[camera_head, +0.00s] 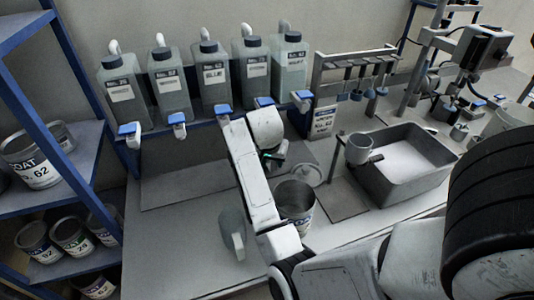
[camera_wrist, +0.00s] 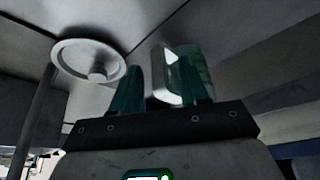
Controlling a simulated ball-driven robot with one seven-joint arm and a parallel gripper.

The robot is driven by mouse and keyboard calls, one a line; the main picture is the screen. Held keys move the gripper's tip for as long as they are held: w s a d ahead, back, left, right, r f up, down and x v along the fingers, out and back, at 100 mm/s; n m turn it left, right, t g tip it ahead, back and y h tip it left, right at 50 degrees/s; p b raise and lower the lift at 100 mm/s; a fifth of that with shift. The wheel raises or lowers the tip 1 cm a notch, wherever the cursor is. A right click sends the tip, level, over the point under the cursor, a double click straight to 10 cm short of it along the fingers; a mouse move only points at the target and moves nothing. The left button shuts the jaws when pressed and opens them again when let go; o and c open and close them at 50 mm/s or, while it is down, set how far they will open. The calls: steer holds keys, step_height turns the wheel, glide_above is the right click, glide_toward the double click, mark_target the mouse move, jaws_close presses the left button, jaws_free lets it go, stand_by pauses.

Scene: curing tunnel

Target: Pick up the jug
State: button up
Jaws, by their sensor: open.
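A grey-green jug (camera_head: 231,232) with a side handle stands on the worktop near its front edge, left of my forearm in the head view. My gripper (camera_head: 273,157) is beyond it, over the back part of the worktop, and is largely hidden by my own arm. In the wrist view the dark green fingers of my gripper (camera_wrist: 151,86) stand apart, with no held thing that I can make out.
An open can (camera_head: 295,203) stands right of the jug, with a round lid (camera_head: 305,174) behind it; the lid also shows in the wrist view (camera_wrist: 88,62). A grey basin (camera_head: 405,185) and a mug (camera_head: 359,148) are farther right. Bottles (camera_head: 213,85) line the back shelf. Worktop left of the jug is clear.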

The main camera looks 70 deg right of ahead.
steer(key=shift+d+f, duration=0.15)
steer(key=shift+f, duration=0.2)
jaws_close()
stand_by(0.4)
